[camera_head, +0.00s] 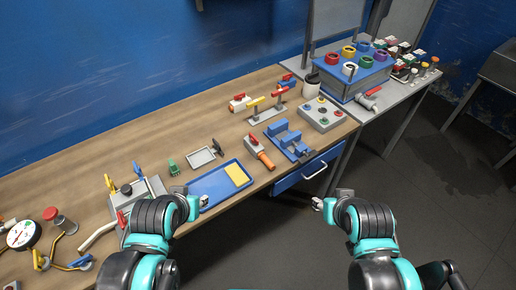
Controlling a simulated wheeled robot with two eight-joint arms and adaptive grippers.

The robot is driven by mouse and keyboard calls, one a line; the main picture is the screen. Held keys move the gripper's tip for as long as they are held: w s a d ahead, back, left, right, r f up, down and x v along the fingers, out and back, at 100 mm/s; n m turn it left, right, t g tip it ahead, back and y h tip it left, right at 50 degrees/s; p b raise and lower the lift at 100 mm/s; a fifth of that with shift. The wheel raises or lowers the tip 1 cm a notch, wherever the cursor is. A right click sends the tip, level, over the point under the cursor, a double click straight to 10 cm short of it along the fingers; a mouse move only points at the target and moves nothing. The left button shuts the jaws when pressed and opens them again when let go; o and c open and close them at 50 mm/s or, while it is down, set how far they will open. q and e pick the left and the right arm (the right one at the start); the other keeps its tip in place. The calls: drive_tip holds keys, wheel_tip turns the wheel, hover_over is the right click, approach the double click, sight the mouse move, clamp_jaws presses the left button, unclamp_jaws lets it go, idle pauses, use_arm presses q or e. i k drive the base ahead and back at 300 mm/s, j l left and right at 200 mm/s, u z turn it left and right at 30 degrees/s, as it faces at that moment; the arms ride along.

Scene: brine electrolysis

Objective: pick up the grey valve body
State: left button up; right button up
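The grey valve body is not certain at this size. A grey valve-like piece with a red handle (368,100) lies on the grey side table at the right. Another grey piece with a red top and an orange grip (258,150) lies on the wooden bench, left of the blue vise-like fixture. My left gripper (203,202) is over the bench's front edge by the blue tray. My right gripper (318,203) is in front of the bench, over the floor. Both are small and seen from behind, and neither visibly holds anything. Their finger gaps are unclear.
The blue tray (207,190) holds a yellow block. Left are a pressure gauge (22,235) and a grey box with levers. The bench's back left is clear.

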sight(257, 152)
drive_tip(key=i+l, duration=0.3)
drive_tip(key=i+l+u, duration=0.5)
drive_tip(key=u, duration=0.15)
drive_tip(key=i+l+u, duration=0.3)
drive_tip(key=l, duration=0.25)
drive_tip(key=k+u, duration=0.1)
drive_tip(key=u, duration=0.15)
